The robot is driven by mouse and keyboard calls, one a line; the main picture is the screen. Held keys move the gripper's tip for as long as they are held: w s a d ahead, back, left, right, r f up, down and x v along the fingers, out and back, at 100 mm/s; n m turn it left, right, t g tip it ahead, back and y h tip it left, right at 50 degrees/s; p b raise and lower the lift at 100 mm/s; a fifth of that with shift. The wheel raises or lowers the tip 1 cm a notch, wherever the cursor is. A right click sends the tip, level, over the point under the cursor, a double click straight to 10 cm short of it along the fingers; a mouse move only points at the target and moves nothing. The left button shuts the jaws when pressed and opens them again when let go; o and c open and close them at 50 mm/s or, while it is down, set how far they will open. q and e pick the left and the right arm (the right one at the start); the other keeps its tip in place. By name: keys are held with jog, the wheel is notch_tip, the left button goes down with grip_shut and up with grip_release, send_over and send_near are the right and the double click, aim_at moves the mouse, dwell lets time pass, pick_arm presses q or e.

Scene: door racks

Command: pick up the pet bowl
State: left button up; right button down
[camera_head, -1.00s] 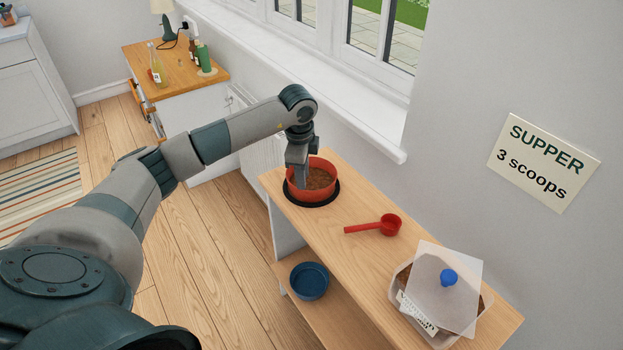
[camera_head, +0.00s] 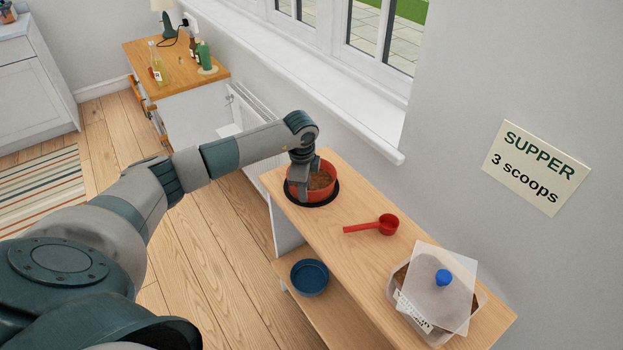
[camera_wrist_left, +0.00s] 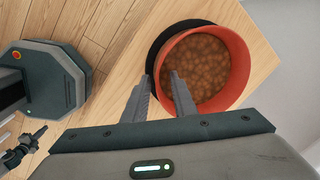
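The pet bowl (camera_head: 322,188) is red-orange, full of brown kibble, and stands upright on a black round mat (camera_head: 336,197) at the far end of the wooden bench. It also shows in the left wrist view (camera_wrist_left: 236,56). My left gripper (camera_head: 303,190) is at the bowl's near-left rim. In the left wrist view its fingers (camera_wrist_left: 160,84) are apart, one outside the wall and one over the kibble, with the rim between them. Contact cannot be told. A small dark jointed part, apparently my right gripper (camera_wrist_left: 24,145), shows at the lower left; its fingers are unclear.
On the bench (camera_head: 345,232) lie a red scoop (camera_head: 385,225) and a clear kibble tub (camera_head: 410,318) with a tilted, blue-knobbed lid (camera_head: 450,287). A blue bowl (camera_head: 309,277) is on the lower shelf. The wall and window sill (camera_head: 350,125) are close behind.

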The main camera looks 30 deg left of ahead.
pick_arm(q)
jog(key=shift+w+f, duration=0.1)
jog(key=shift+f, duration=0.45)
grip_shut()
jog(key=shift+r, duration=0.15)
